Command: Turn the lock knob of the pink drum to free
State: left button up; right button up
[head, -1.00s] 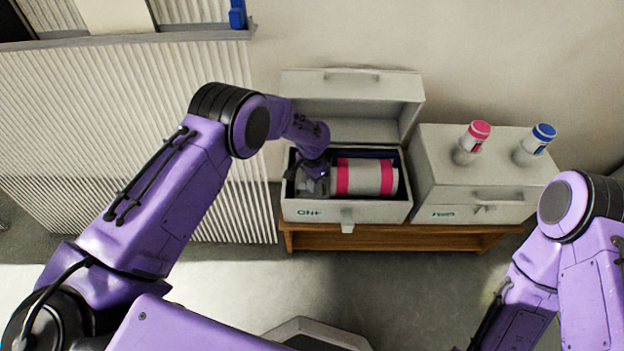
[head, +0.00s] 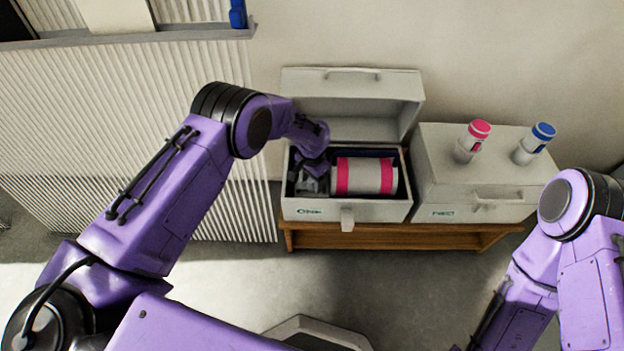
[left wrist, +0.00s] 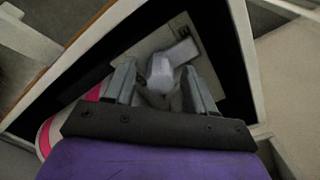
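The pink drum (head: 365,177), white with pink bands, lies in the open left case (head: 345,210). Its pink-edged end also shows at the lower left of the left wrist view (left wrist: 45,137). My left gripper (head: 313,184) reaches down into the case at the drum's left end. In the left wrist view its two fingers (left wrist: 160,88) stand apart, with a light grey knob (left wrist: 163,68) between and just beyond them. The knob has a stubby arm pointing up right over a pale plate. I cannot tell whether a finger touches it. My right gripper is out of view.
The case's lid (head: 350,98) stands open behind. A closed case (head: 470,185) to the right carries a pink-capped bottle (head: 469,145) and a blue-capped bottle (head: 533,146). Both cases rest on a wooden bench (head: 400,238). Case walls surround the left gripper closely.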

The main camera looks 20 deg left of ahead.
pick_arm(q)
notch_tip(320, 180, up, 10)
jog(key=p, duration=0.2)
jog(key=shift+r, duration=0.25)
dwell(0.4)
